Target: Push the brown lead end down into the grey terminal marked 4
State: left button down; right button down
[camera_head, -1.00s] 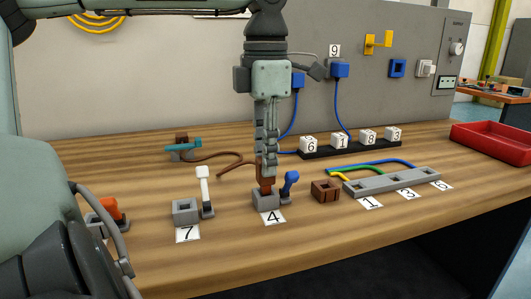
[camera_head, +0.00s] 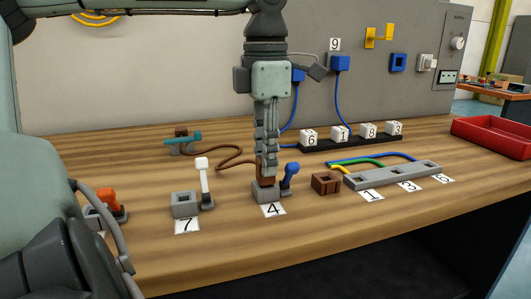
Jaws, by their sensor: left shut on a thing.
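The grey terminal (camera_head: 267,195) stands on the bench behind the card marked 4 (camera_head: 273,209). My left gripper (camera_head: 266,170) points straight down over it, shut on the brown lead end (camera_head: 267,183). The lower part of the lead end is at the terminal's top opening; how deep it sits inside is hidden. The brown cable (camera_head: 218,162) runs left from the gripper to a block at the back left. A blue lever (camera_head: 289,174) stands upright just right of the terminal. My right gripper is not identifiable in view.
A grey terminal with a white lever (camera_head: 203,177) stands left, by card 7 (camera_head: 187,226). A brown block (camera_head: 326,182) and a long grey terminal strip (camera_head: 395,177) with coloured leads are on the right. A red tray (camera_head: 494,138) lies far right. The front bench area is clear.

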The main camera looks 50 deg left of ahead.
pick_arm(q)
jog(key=shift+f, duration=0.15)
jog(key=c, duration=1.2)
grip_release()
